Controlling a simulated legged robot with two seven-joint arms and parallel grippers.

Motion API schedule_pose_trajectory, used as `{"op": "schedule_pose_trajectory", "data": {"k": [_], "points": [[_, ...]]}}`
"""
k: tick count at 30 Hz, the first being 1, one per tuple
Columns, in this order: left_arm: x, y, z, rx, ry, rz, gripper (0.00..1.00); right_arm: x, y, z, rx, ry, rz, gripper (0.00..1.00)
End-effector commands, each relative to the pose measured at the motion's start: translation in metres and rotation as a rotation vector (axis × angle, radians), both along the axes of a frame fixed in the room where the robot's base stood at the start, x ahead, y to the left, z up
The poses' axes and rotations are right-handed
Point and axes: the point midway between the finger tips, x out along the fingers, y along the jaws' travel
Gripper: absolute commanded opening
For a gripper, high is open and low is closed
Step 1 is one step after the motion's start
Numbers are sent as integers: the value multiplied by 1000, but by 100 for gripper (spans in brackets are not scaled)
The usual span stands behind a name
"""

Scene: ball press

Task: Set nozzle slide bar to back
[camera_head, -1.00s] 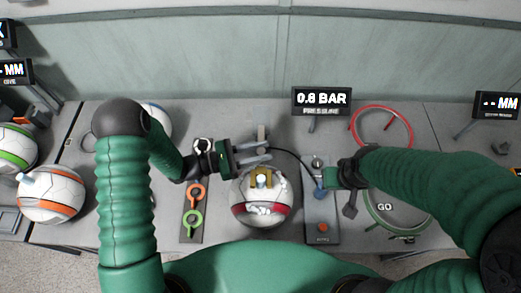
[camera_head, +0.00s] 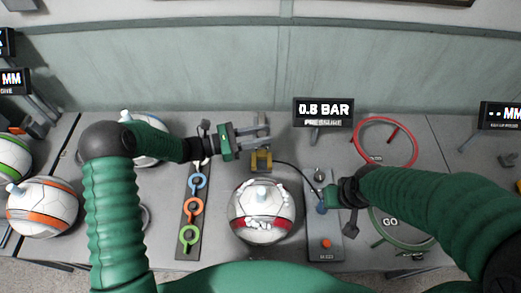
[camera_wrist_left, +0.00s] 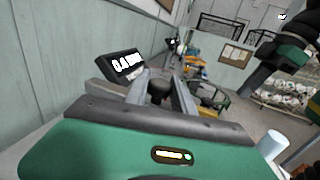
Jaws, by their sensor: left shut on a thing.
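The brass-yellow nozzle slide block (camera_head: 261,160) sits just behind the white ball with a red band (camera_head: 262,222), clear of its top. A dark cable runs from the block toward the control panel. My left gripper (camera_head: 264,133) is over the rear of the slide, its fingers pointing right. In the left wrist view a dark round knob (camera_wrist_left: 160,90) sits between its fingers, and the gripper is shut on it.
The grey control panel (camera_head: 325,257) has an orange button. A strip with coloured rings (camera_head: 188,222) lies left of the ball. The pressure display (camera_head: 323,112) reads 0.8 BAR. More balls (camera_head: 43,207) sit at left.

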Motion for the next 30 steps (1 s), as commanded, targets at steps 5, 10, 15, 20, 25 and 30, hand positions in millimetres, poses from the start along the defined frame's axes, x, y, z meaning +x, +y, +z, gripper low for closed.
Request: {"op": "schedule_pose_trajectory", "data": {"k": [5,10,15,20,25,30], "points": [[7,1,0,4,-1,12,0,0,0,0,0,-1,0,0],[8,2,1,4,-2,15,34,0,0,0,0,-1,0,0],[7,1,1,3,-1,13,52,0,0,0,0,-1,0,0],[6,1,1,4,-2,11,52,0,0,0,0,-1,0,0],[4,7,0,4,-2,12,52,0,0,-2,0,0,0,0],[-3,39,-2,5,-2,16,52,0,0,-8,0,0,0,0]]}}
